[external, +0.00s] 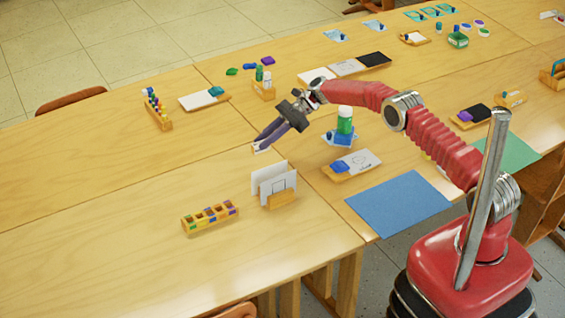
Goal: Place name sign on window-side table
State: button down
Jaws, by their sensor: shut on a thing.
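My gripper (266,136) points down and left above the middle of the joined tables, with dark fingers shut on a small white card (261,148). The card is mostly hidden by the fingers. It may be the name sign, but no writing on it can be made out. The card is close to the tabletop, and I cannot tell whether it touches it. The near left table (130,235) lies under and in front of it. No window is in view, so I cannot tell which table is the window-side one.
White cards in a wooden holder (280,198) stand just below my gripper, beside a paint rack (210,217). Another rack (157,108) is at left. The left tabletop is largely clear.

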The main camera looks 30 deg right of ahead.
jog(key=shift+f, duration=0.45)
jog(key=shift+f, duration=2.3)
jog(key=shift+f, duration=0.25)
jog(key=c, duration=1.6)
grip_release()
jog(key=shift+d+r, duration=0.1)
jog(key=shift+r+v, duration=0.15)
jog(key=shift+v, duration=1.65)
jog(key=shift+r+v, duration=0.2)
jog(key=shift+v, duration=1.65)
jog(key=shift+s, duration=0.15)
